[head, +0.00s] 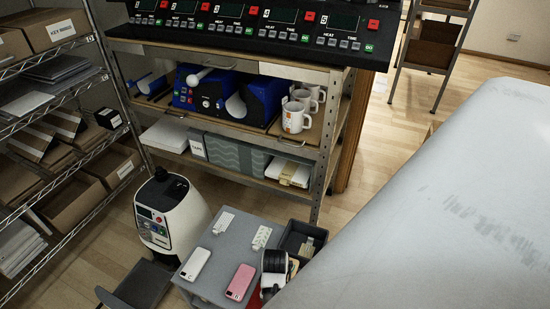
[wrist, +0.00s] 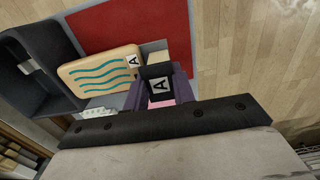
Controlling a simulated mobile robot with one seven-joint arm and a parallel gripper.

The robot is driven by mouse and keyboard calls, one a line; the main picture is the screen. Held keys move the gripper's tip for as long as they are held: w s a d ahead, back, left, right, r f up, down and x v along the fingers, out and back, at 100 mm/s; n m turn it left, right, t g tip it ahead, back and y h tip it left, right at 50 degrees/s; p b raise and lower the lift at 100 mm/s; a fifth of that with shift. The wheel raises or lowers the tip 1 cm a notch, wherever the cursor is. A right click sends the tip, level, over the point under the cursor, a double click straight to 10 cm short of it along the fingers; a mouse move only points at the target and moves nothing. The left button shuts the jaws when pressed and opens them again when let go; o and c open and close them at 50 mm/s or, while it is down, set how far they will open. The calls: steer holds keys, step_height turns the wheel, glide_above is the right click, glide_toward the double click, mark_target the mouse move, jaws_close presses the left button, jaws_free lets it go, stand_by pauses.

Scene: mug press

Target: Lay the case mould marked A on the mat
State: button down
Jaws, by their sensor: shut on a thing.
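My gripper (wrist: 160,90), with purple fingers in the wrist view, is shut on the case mould marked A (wrist: 159,86), of which a dark part with a white A label shows. A cream block shows just beyond it. A cream slab with teal waves (wrist: 95,76) and another A label lies in view beside the fingers; I cannot tell whether it joins the held piece. The red mat (wrist: 112,32) lies beyond, flat on the grey table. In the head view my gripper (head: 276,284) is over the table's right edge, and mostly hides the mat.
The grey table (head: 218,246) carries a white phone case (head: 195,264), a pink one (head: 240,282) and two pale patterned pieces. A dark bin (head: 318,233) stands at its right. A white-and-black machine (head: 168,212) stands left, with shelving behind.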

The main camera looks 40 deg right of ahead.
steer(key=shift+f, duration=2.9)
steer(key=shift+f, duration=0.1)
steer(key=c, duration=1.2)
jaws_free()
steer(key=shift+o, duration=0.2)
step_height(320, 180, up, 12)
steer(key=shift+r, duration=0.1)
steer(key=shift+w, duration=0.1)
